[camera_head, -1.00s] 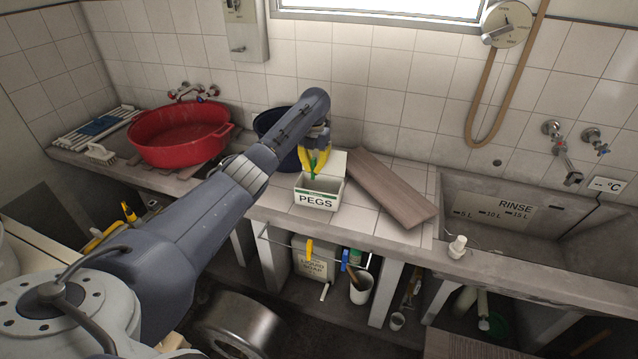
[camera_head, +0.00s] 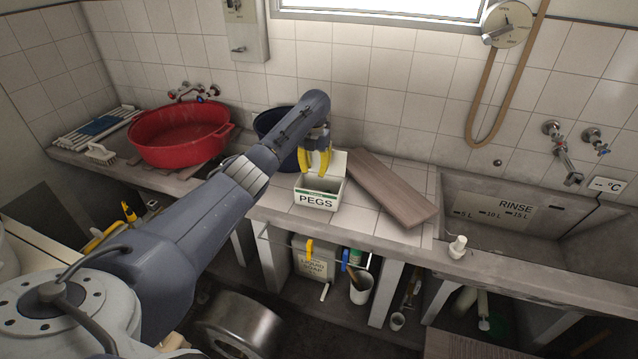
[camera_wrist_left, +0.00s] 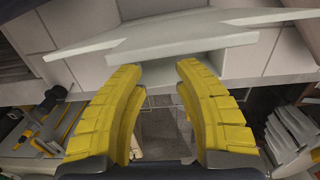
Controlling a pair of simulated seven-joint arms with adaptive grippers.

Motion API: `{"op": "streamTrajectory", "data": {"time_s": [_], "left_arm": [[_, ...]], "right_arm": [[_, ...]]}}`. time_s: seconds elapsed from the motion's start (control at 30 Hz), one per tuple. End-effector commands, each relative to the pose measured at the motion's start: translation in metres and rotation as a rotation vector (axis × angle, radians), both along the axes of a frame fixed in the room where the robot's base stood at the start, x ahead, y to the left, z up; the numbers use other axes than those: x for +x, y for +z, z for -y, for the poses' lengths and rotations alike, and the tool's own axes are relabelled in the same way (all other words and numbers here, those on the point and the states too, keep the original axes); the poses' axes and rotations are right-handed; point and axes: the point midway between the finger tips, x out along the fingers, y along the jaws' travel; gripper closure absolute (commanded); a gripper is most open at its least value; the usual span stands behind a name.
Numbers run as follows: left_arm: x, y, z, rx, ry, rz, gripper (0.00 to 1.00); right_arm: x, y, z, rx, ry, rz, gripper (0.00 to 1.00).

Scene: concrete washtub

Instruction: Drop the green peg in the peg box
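The peg box (camera_head: 317,201) is a white open-topped box with a PEGS label on its front, standing on the tiled counter. My left gripper (camera_head: 314,170) has yellow fingers and is over the box opening, pointing down. In the left wrist view the gripper (camera_wrist_left: 158,68) is open, with an empty gap between the fingers. The green peg does not show in either view now; the box's front wall hides most of its inside. My right gripper is not in view.
A grey-brown board (camera_head: 390,188) lies right of the box. A dark blue bucket (camera_head: 270,125) stands behind left, and a red basin (camera_head: 180,148) farther left. A yellow peg (camera_head: 309,249) and a blue peg (camera_head: 345,257) hang on the rail below the counter.

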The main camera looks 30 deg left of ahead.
Motion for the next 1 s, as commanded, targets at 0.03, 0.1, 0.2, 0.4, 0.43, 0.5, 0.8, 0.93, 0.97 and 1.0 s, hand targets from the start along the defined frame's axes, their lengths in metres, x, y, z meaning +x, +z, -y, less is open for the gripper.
{"op": "streamTrajectory", "data": {"time_s": [0.03, 0.1, 0.2, 0.4, 0.43, 0.5, 0.8, 0.93, 0.97, 1.0], "left_arm": [[0.000, 0.003, 0.000, -0.001, 0.000, 0.002, 0.69], [0.001, 0.009, 0.000, -0.001, -0.001, 0.002, 0.69], [0.001, 0.023, 0.000, -0.001, -0.001, 0.004, 0.69], [0.001, 0.059, -0.001, 0.001, 0.000, 0.004, 0.69], [0.001, 0.064, -0.001, 0.001, -0.001, 0.004, 0.69], [0.001, 0.075, -0.001, 0.000, 0.000, 0.003, 0.69], [0.000, 0.110, 0.000, 0.001, -0.001, 0.001, 0.69], [0.000, 0.117, 0.000, -0.001, 0.000, 0.001, 0.69], [0.000, 0.118, 0.000, 0.000, 0.000, 0.001, 0.69], [0.000, 0.119, 0.000, 0.000, 0.000, 0.001, 0.69]], "right_arm": [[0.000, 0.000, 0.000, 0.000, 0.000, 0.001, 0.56], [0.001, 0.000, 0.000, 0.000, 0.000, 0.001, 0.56], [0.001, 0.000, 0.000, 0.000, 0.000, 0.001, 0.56], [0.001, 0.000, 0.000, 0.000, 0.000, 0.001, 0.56], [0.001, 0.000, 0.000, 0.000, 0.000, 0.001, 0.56], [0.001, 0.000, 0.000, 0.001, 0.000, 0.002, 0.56], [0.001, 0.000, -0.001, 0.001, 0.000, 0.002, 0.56], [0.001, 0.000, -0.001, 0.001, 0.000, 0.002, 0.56], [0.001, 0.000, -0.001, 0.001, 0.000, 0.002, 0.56], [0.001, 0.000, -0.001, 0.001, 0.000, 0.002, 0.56]]}}
